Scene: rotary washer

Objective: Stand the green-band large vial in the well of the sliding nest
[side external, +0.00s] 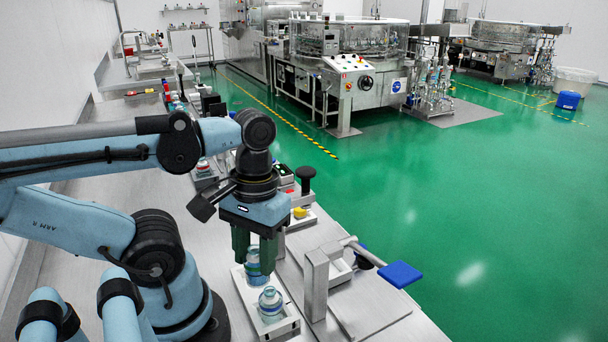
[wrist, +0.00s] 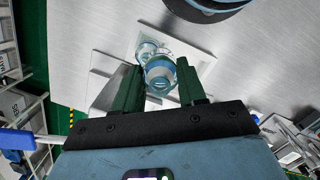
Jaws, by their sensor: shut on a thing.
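My gripper (side external: 254,258) points down with its dark green fingers shut on a clear vial with a bluish top (side external: 253,263). In the wrist view my gripper (wrist: 162,88) has this vial (wrist: 160,75) between its fingertips. The band colour on the held vial cannot be made out. The vial is upright, over the back part of a white tray (side external: 239,287); whether its base touches the tray is unclear. A second clear vial with a blue-grey top (side external: 270,303) stands at the tray's near end. I cannot pick out the sliding nest with certainty.
A metal bracket (side external: 316,285) with a lever ending in a blue paddle (side external: 400,274) stands close to the right of the tray. A black knob (side external: 305,174) and a yellow part (side external: 300,212) are farther back. Bare bench (side external: 235,321) lies left of the tray.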

